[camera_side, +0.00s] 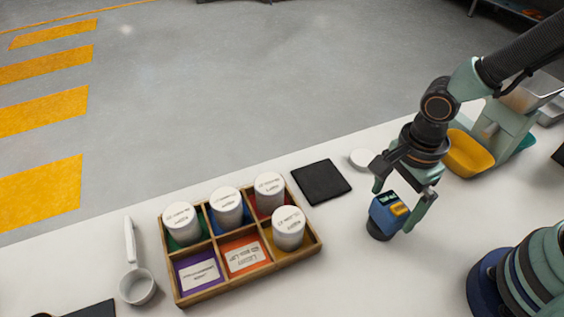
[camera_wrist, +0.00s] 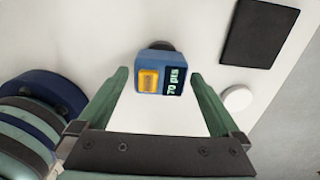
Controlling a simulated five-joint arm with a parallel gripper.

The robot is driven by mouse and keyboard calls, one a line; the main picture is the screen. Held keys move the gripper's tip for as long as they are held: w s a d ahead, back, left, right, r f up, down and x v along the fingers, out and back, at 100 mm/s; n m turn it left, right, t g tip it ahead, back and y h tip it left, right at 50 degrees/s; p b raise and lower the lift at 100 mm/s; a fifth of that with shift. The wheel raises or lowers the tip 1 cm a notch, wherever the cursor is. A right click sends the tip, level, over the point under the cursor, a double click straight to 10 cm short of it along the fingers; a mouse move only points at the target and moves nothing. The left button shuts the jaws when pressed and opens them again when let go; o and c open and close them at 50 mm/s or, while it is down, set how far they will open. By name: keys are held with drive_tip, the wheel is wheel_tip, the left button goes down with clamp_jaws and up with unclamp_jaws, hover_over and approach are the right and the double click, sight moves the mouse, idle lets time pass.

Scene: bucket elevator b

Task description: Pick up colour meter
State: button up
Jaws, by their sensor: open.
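The colour meter (camera_side: 386,215) is a small blue device with a yellow button and a dark display, on a dark round foot. It stands on the white table to the right of the wooden tray. In the wrist view my gripper (camera_wrist: 160,76) has a visible gap between each fingertip and the meter.
A wooden tray (camera_side: 247,283) with coloured compartments holds several white-lidded jars. A black square pad (camera_side: 321,182) and a white disc (camera_side: 362,159) lie nearby. A white scoop (camera_side: 138,287) lies left of the tray. A machine with a yellow pan (camera_side: 468,153) stands behind at right.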

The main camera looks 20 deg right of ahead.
drive_tip(key=shift+f, duration=1)
drive_tip(key=shift+c, duration=0.3)
drive_tip(key=c, duration=1.5)
clamp_jaws()
drive_tip(key=shift+r, duration=0.1)
